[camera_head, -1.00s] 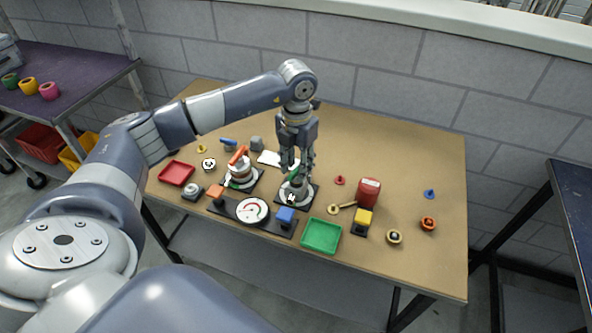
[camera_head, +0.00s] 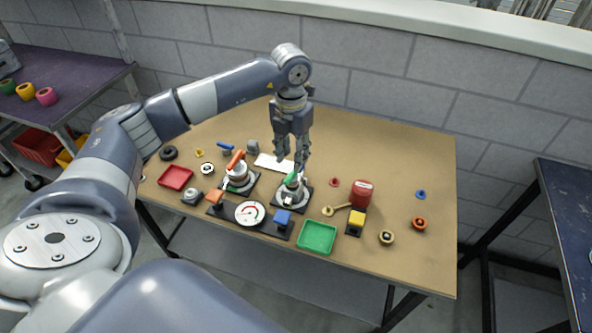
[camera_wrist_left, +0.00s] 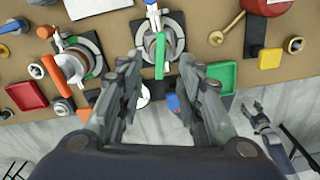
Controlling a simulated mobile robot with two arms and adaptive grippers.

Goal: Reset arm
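My left gripper (camera_head: 294,160) hangs fingers down above the device with the green handle (camera_head: 291,179), apart from it. In the left wrist view the two fingers of this gripper (camera_wrist_left: 163,82) are spread with nothing between them. The green-handled device shows ahead of the fingertips there, its green handle (camera_wrist_left: 160,56) standing clear of both fingers. My right gripper (camera_wrist_left: 254,108) appears small at the lower right of the left wrist view, off the table; its opening is too small to judge.
The wooden table (camera_head: 385,160) holds an orange-handled device (camera_head: 238,175), a dial gauge (camera_head: 250,213), a red tray (camera_head: 175,177), a green tray (camera_head: 317,237), a red canister (camera_head: 361,194) and small knobs. The table's back right is clear, with a block wall behind.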

